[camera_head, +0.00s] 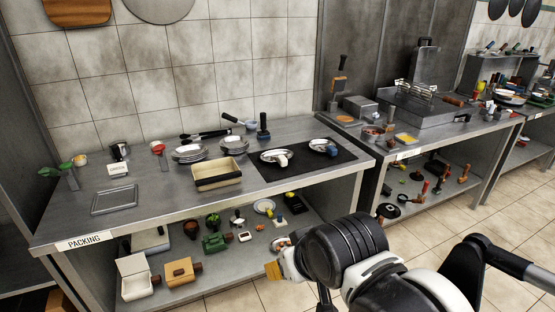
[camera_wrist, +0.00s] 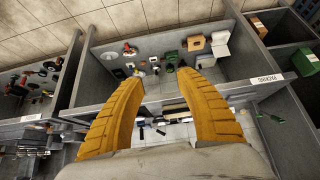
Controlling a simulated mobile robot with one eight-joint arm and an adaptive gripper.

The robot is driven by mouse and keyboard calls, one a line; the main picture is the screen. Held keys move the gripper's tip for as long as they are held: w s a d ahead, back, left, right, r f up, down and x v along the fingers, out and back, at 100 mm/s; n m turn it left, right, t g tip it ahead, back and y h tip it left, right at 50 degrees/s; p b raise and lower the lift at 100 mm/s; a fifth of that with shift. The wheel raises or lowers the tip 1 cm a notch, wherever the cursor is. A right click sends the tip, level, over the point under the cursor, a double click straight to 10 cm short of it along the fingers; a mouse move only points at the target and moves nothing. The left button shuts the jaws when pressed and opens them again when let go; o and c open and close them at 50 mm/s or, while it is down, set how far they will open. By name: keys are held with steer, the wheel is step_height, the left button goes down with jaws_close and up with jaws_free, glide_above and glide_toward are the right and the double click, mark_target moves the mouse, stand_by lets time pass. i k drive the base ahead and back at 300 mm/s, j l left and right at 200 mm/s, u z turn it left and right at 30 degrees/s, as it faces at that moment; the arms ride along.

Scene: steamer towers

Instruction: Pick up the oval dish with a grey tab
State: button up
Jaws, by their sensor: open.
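Two pale dishes lie on a black mat (camera_head: 308,171) at the right of the packing bench. The left dish (camera_head: 268,157) has a white item on it, and the right dish (camera_head: 318,144) has a blue item at its edge. Another pale plate (camera_head: 263,205) is on the lower shelf. I cannot make out a grey tab on any of them, so I cannot tell which is the oval dish. My gripper (camera_wrist: 163,80) has two orange fingers, spread apart with nothing between them. In the head view its orange fingertip (camera_head: 272,270) shows low in front of the bench, apart from the dishes.
The packing bench (camera_head: 155,220) holds stacked bowls (camera_head: 188,153), a cream rectangular tray (camera_head: 218,177) and a grey square tray (camera_head: 115,199). Its lower shelf carries boxes and small items. A second bench (camera_head: 425,137) stands to the right. Tiled floor (camera_head: 405,240) is open in front.

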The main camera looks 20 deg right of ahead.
mark_target(281, 157)
steer(key=i+l+z, duration=0.1)
steer(key=l, duration=0.3)
steer(key=i+l, duration=0.1)
steer(key=l, duration=0.3)
steer(key=i+l+z, duration=0.15)
steer(key=l, duration=0.2)
steer(key=i+l, duration=0.1)
steer(key=l, duration=0.3)
steer(key=i+l+z, duration=0.15)
steer(key=l, duration=0.2)
steer(key=i+l, duration=0.1)
steer(key=l, duration=0.3)
steer(key=z, duration=0.05)
